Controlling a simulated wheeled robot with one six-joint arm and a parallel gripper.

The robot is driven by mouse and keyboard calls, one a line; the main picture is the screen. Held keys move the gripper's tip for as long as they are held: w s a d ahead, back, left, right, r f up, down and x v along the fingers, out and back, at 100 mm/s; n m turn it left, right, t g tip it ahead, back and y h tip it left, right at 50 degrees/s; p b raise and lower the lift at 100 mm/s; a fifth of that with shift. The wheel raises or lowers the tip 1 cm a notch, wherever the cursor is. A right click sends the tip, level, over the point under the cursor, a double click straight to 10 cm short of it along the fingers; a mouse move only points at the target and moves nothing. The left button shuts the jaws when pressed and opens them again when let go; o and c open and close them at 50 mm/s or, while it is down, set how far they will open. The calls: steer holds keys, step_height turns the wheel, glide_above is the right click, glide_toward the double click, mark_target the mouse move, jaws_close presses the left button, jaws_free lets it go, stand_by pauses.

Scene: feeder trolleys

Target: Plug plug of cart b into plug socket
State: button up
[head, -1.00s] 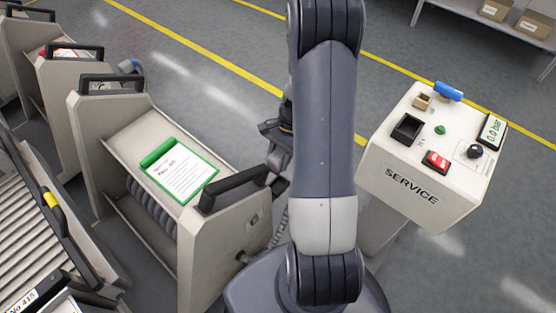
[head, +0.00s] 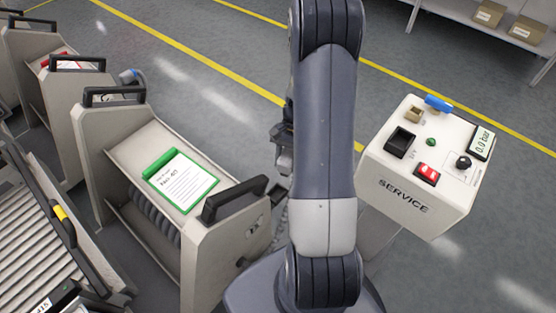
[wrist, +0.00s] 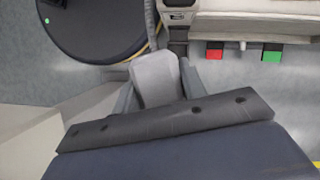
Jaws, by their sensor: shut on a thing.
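My gripper (wrist: 155,92) is shut on a grey plug (wrist: 154,75) in the wrist view, with its cable (wrist: 150,18) running up and away. In the head view my gripper (head: 282,150) is mostly hidden behind my arm, and the plug is not clear there. The nearest cart (head: 152,262), with a green-framed card (head: 181,180), stands left of my arm. Its letter is not readable, so I cannot tell if it is cart b. The SERVICE post (head: 380,176) stands to the right, apart from my gripper. A black square socket (head: 400,142) is in its top.
The post also has a smaller tan opening (head: 413,114), a blue handle (head: 438,103), a red switch (head: 427,174) and a display (head: 483,142). More carts (head: 75,87) and a roller conveyor (head: 38,215) stand at left.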

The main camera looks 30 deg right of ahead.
steer(key=s+d+r+n+t+h+p, duration=0.1)
steer(key=d+r+n+p, duration=0.4)
steer(key=n, duration=0.6)
steer(key=s+d+r+n+t+h+p, duration=0.1)
steer(key=s+d+r+n+h+p, duration=0.3)
steer(key=r+n+p, duration=0.5)
steer(key=s+d+r+n+t+h+p, duration=0.2)
steer(key=d+r+n+p, duration=0.5)
steer(key=r+n, duration=0.4)
steer(key=shift+s+d+r+n+h, duration=0.3)
steer(key=shift+s+d+n+h, duration=0.2)
steer(key=shift+s+d+n, duration=0.35)
steer(key=shift+s+a, duration=0.1)
steer(key=shift+s, duration=0.1)
steer(key=s+d, duration=0.1)
steer(key=s, duration=0.2)
steer(key=s+d+p, duration=0.1)
steer(key=s, duration=0.2)
steer(key=s+d+f+p, duration=0.1)
steer(key=s, duration=0.2)
steer(key=shift+s+d, duration=0.2)
steer(key=shift+f+b, duration=0.7)
steer(key=shift+w+f+b, duration=0.1)
steer(key=shift+f+b, duration=1)
steer(key=shift+f, duration=0.1)
